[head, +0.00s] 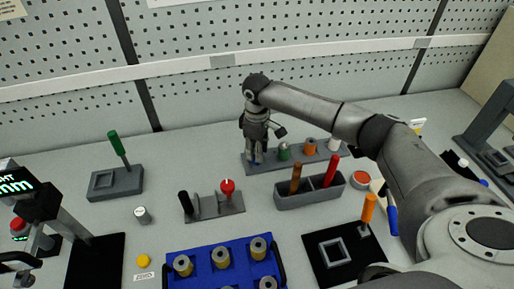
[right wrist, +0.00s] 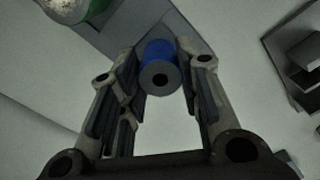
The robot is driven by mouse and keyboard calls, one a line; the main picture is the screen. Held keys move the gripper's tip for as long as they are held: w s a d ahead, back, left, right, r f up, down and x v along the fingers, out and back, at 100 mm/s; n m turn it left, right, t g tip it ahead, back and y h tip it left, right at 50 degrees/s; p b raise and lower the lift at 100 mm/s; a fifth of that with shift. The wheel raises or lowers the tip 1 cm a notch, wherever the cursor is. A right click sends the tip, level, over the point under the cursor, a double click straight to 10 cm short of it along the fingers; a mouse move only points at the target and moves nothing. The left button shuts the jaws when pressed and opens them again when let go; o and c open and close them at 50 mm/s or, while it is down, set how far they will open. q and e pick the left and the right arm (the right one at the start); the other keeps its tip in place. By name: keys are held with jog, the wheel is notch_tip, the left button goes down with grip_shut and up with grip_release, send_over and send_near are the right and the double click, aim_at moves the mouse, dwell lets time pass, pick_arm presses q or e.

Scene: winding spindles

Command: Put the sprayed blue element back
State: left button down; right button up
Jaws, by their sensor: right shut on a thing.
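My right gripper (head: 256,157) reaches down at the left end of a grey rack (head: 265,168) in the head view. It is shut on the blue element (right wrist: 158,52), a blue cylinder with a grey end and a dark centre hole. In the right wrist view this sits between the fingertips (right wrist: 160,68), over the rack (right wrist: 193,38). In the head view the fingers hide most of it, and I cannot tell whether it rests on the rack. A green element (head: 284,152), an orange element (head: 310,146) and a white element (head: 333,144) stand along the rack. My left gripper is not in view.
A grey bin (head: 310,197) with brown and red handles stands in front of the rack. A small stand (head: 215,207) with a red ball is to its left. A blue tray (head: 205,246) with several spindles lies at the front.

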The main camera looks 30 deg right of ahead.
jog(key=o, duration=1)
jog(key=shift+f, duration=0.1)
notch_tip(320, 180, up, 12)
jog(key=b, duration=0.2)
jog(key=shift+r, duration=0.2)
jog(key=shift+f, duration=0.1)
